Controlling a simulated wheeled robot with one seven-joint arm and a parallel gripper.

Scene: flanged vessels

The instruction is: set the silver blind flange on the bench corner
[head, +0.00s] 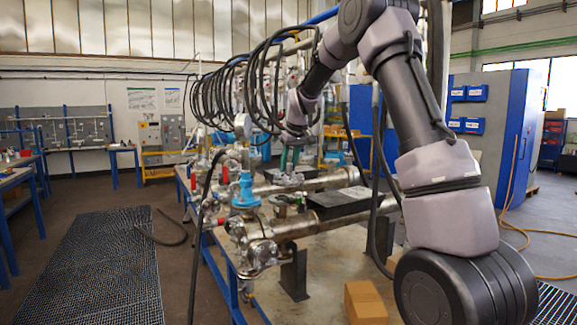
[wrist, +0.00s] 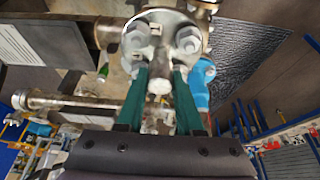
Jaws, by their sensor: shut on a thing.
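The silver blind flange (wrist: 170,22) is a round metal disc with large bolt heads, at the top middle of the wrist view. My gripper (wrist: 160,84) has two green fingers, shut on a short silver stub in front of the disc, which looks like part of the flange. Whether the disc touches the pipework behind it, I cannot tell.
Flanged pipes (head: 300,228) and a blue valve (head: 245,192) crowd the bench. A cardboard box (head: 366,302) sits near its front. Black hoses hang around my arm. Bare bench top shows left of the box.

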